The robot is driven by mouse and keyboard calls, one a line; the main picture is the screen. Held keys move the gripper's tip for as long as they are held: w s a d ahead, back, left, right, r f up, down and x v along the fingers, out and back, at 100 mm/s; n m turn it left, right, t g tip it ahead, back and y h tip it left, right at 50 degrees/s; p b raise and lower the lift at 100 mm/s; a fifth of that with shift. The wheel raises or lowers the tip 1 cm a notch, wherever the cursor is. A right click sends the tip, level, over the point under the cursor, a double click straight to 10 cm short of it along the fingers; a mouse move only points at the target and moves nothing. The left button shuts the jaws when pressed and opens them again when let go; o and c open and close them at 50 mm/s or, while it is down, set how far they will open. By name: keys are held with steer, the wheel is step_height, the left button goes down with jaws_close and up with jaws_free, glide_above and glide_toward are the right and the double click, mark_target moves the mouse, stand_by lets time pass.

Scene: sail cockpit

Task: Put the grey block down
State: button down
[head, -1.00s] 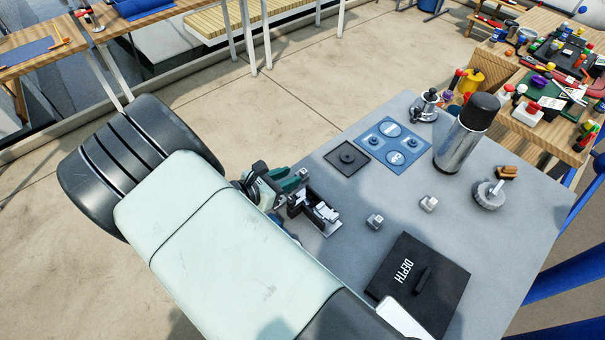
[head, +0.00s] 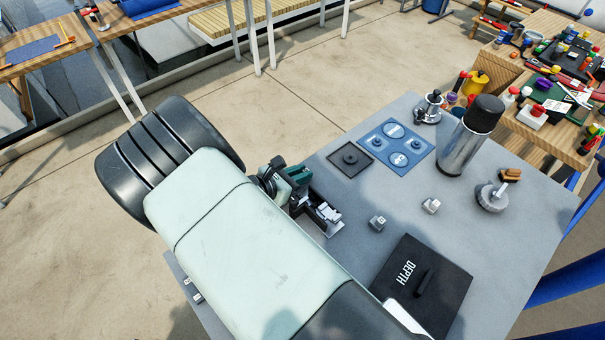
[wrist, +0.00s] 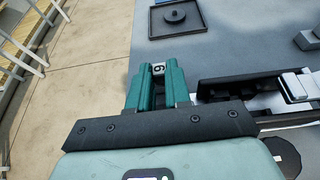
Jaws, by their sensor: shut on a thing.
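My gripper (wrist: 158,82) has teal fingers, shut on a small grey block (wrist: 158,69) with a dark numeral on its pale face. The numeral looks like a 6 or a 9. In the head view my gripper (head: 299,173) is at the left edge of the grey table (head: 520,220), and the held block cannot be made out there. In the wrist view the block is over or beside the table's left edge; its height is unclear. Two other grey blocks, one nearer the middle (head: 378,222) and one further right (head: 431,205), stand on the table.
A dark holder (head: 325,212) with pale pieces lies right beside my gripper. A black square tray (head: 350,159), a blue panel (head: 397,148) and a steel flask (head: 468,140) stand behind. A black DEPTH box (head: 440,290) is in front. Bare table lies between them.

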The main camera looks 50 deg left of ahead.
step_height(320, 180, up, 21)
steer(key=w+d+f+m+h, duration=0.15)
steer(key=w+d+f, duration=0.25)
steer(key=w+d, duration=0.4)
steer(key=w+d+f+m+g+h, duration=0.1)
steer(key=w+d+f+h, duration=0.15)
steer(key=w+d, duration=0.55)
steer(key=w+d+f+m+h, duration=0.15)
steer(key=w+d+f, duration=0.25)
steer(key=w+d, duration=0.4)
steer(key=w+d+r, duration=0.4)
steer(key=w+d, duration=0.1)
steer(key=d, duration=0.3)
steer(key=w+d+r, duration=0.3)
steer(key=w+d, duration=0.1)
steer(key=d, duration=0.5)
steer(key=w+d+r, duration=0.4)
steer(key=w+d, duration=0.1)
steer(key=d, duration=0.3)
steer(key=shift+m, duration=0.3)
step_height(320, 180, down, 17)
steer(key=shift+r, duration=0.1)
steer(key=shift+f, duration=2.3)
